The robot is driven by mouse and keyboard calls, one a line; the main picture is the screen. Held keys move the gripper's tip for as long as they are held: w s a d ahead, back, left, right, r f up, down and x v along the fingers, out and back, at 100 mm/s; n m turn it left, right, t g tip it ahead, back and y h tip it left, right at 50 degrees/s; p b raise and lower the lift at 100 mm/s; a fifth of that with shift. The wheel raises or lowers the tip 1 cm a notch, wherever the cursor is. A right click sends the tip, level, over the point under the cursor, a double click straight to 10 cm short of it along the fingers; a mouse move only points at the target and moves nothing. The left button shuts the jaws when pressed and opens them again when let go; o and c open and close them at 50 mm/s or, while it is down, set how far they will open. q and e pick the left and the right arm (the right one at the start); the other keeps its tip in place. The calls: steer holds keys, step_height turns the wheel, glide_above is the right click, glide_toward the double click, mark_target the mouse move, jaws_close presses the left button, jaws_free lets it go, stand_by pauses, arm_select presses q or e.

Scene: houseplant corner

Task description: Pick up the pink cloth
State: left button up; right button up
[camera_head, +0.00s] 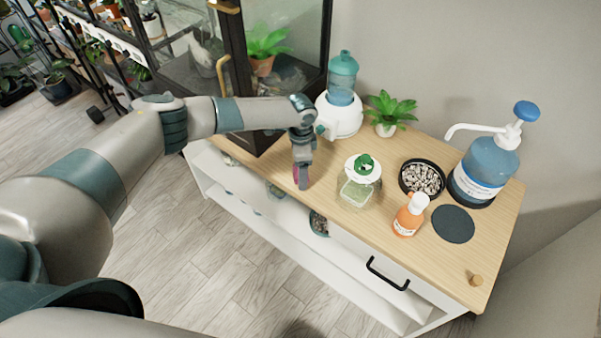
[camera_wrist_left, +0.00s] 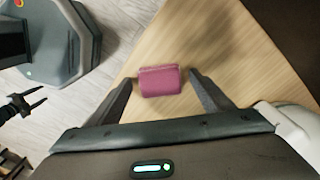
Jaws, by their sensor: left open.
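The pink cloth (camera_wrist_left: 160,81) lies folded on the wooden cabinet top, near the front edge. In the left wrist view it sits between the two spread fingers of my left gripper (camera_wrist_left: 164,84), with a gap on each side. In the head view my left gripper (camera_head: 301,182) reaches down over the cloth (camera_head: 297,174) and hides most of it. My left gripper is open and holds nothing. My right gripper (camera_wrist_left: 40,97) shows small at the left edge of the left wrist view, over the floor, with its fingers apart and empty.
A glass jar (camera_head: 357,192) stands to the right of my left gripper. A dispenser with a white base (camera_head: 341,118) and a black-framed glass case (camera_head: 285,75) stand behind. An orange bottle (camera_head: 408,222), pebble bowl (camera_head: 422,179) and blue pump bottle (camera_head: 484,170) are further right.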

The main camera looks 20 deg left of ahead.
arm_select(q)
steer(key=c, duration=1.2)
steer(key=shift+r, duration=0.15)
step_height(320, 180, up, 9)
steer(key=b, duration=0.2)
steer(key=shift+b, duration=0.4)
steer(key=shift+r, duration=0.4)
steer(key=shift+s, duration=0.1)
